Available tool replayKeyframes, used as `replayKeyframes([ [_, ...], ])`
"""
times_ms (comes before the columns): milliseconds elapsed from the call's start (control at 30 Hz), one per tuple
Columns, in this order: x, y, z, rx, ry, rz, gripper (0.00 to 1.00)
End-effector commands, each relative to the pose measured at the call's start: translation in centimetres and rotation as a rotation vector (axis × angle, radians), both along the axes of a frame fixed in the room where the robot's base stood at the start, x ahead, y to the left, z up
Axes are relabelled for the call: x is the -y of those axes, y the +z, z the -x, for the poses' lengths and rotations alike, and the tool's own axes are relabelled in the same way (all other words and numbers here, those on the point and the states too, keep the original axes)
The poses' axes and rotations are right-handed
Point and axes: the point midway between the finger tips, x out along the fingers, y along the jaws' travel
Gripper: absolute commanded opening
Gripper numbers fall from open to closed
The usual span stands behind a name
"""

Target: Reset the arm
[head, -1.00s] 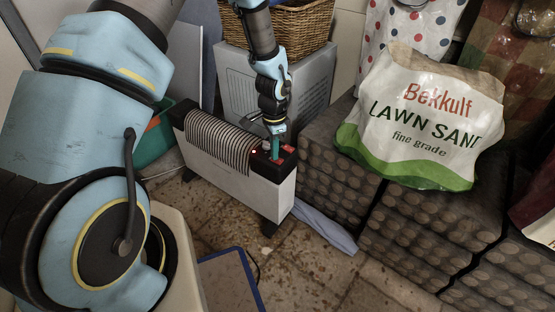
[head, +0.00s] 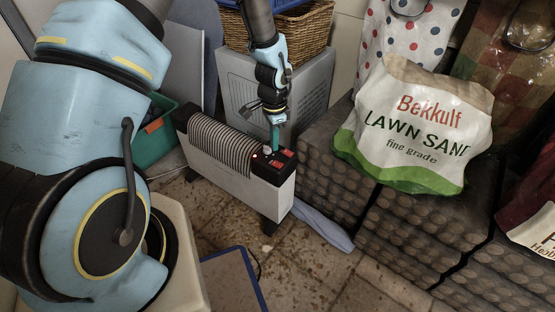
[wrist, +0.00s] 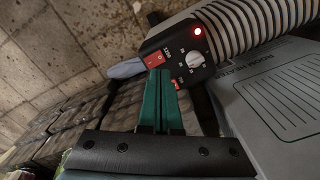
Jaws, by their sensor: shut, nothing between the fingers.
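My gripper (head: 275,139) is shut and empty, its green fingers together just above the control end of the white room heater (head: 225,165). In the wrist view the gripper's green fingertips (wrist: 160,74) point at the black control panel (wrist: 181,52), which has a white dial (wrist: 194,59), red switches and a lit red lamp (wrist: 197,31). The fingers partly cover the panel. I cannot tell from these views whether they touch it. My arm comes down from the top of the head view.
A grey box (head: 307,88) with a wicker basket (head: 304,28) on it stands behind the heater. A lawn sand bag (head: 415,130) rests on stacked dark blocks (head: 335,165) to the right. A blue-edged panel (head: 232,282) lies on the tiled floor in front.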

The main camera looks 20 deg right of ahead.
Motion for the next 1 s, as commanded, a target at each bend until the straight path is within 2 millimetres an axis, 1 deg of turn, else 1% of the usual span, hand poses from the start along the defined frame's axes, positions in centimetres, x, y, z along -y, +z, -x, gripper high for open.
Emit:
replayKeyframes([
  [33,0.0,0.6,0.0,0.000,0.000,0.000,0.00],
  [100,0.0,0.8,0.0,0.000,0.000,0.000,0.00],
  [567,0.0,0.7,0.0,0.000,0.002,0.000,0.00],
  [667,-0.8,1.7,-0.6,0.006,0.038,0.001,0.00],
  [767,-3.2,4.3,-1.9,0.022,0.148,0.005,0.00],
  [867,-7.5,8.2,-3.3,0.041,0.331,0.010,0.00],
  [900,-9.4,9.9,-3.7,0.050,0.415,0.014,0.00],
  [967,-12.4,12.3,-3.9,0.061,0.543,0.020,0.00],
  [1000,-14.3,13.8,-3.8,0.067,0.629,0.024,0.00],
])
